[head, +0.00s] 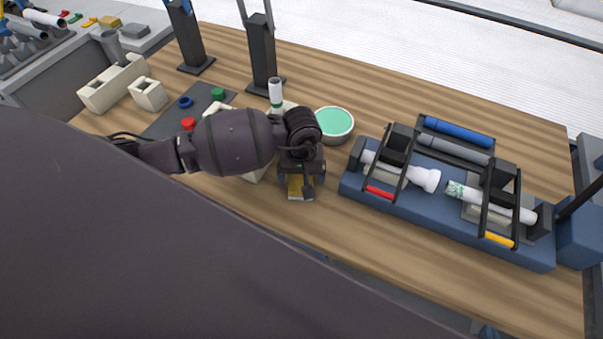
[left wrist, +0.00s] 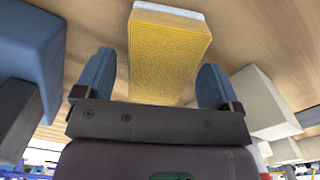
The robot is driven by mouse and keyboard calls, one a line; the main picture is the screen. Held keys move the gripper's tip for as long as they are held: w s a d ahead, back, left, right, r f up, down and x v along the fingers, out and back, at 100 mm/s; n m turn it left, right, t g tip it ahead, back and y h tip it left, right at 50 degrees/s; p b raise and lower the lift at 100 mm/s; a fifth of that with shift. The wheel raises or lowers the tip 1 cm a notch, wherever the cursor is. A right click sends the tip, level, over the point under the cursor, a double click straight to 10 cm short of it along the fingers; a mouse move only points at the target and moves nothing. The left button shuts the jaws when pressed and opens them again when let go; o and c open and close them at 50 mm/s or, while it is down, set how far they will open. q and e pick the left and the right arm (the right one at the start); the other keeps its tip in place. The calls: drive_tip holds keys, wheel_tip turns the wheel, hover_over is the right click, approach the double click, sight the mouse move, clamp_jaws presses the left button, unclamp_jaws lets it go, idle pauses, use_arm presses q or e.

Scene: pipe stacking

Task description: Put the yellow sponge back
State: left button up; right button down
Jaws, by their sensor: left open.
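The yellow sponge (head: 295,184) lies on the wooden table below my left gripper (head: 298,190), which partly covers it in the head view. In the left wrist view the sponge (left wrist: 170,52) is a yellow block with a pale edge layer, and it stretches out from between the two blue fingers. My left gripper (left wrist: 155,82) is open, with visible gaps between both fingers and the sponge. The sponge's near end is hidden behind the gripper body in that view. My right gripper does not show.
A round teal-topped container (head: 334,123) stands close right of my left gripper. Farther right is a blue rack (head: 437,218) with tubes. Cream blocks (head: 149,95), a dark mat (head: 160,128) with coloured caps and black stands (head: 262,55) stand left and behind. Bare table lies front right.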

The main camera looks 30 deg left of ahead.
sight(301, 177)
drive_tip(key=shift+s+d+f, duration=0.1)
drive_tip(key=shift+s+f, duration=0.3)
drive_tip(key=shift+s, duration=0.1)
drive_tip(key=shift+w+r, duration=0.1)
drive_tip(key=shift+w, duration=0.05)
use_arm(q)
wheel_tip(301, 177, up, 12)
use_arm(e)
drive_tip(key=shift+w+r, duration=0.15)
drive_tip(key=shift+w, duration=0.2)
use_arm(q)
drive_tip(key=shift+s, duration=0.1)
use_arm(e)
drive_tip(key=shift+s, duration=0.2)
